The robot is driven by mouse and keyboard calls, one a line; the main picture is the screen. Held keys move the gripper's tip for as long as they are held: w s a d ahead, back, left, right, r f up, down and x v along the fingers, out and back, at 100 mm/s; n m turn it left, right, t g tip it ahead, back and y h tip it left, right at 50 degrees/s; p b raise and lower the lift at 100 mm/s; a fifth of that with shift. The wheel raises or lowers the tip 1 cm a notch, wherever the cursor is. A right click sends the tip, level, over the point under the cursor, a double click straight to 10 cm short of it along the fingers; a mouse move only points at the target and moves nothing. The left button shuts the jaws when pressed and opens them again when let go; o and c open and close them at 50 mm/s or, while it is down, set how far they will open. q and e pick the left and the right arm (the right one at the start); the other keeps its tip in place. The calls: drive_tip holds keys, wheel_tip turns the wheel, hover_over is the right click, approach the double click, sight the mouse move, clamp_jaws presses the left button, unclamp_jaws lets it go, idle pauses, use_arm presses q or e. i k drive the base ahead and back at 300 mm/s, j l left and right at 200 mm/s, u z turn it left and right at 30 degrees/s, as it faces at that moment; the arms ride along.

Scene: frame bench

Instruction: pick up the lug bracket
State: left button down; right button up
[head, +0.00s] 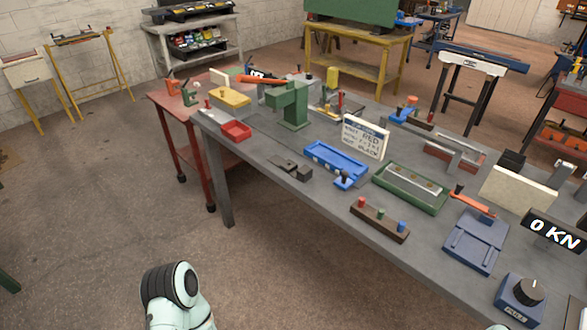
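No piece is clearly recognisable as the lug bracket. A small dark part with a flat plate and a raised block (298,172) lies on the grey bench (265,153), near its front edge; I cannot tell if it is the bracket. A grey metal bar on a red base (452,157) stands farther right. A green tray (381,178) holds a pale metal strip. A pale rounded link of my own arm (172,285) shows at the bottom left, away from the bench. Neither gripper is in view.
A blue tray (335,164), a white sign (364,137), a brown block with coloured pegs (379,222), a blue fixture (475,240) and a dial box (521,300) crowd the bench. The floor before the bench is clear.

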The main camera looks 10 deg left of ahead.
sight(303, 174)
drive_tip(key=i+j, duration=0.8)
drive_tip(key=j, duration=0.25)
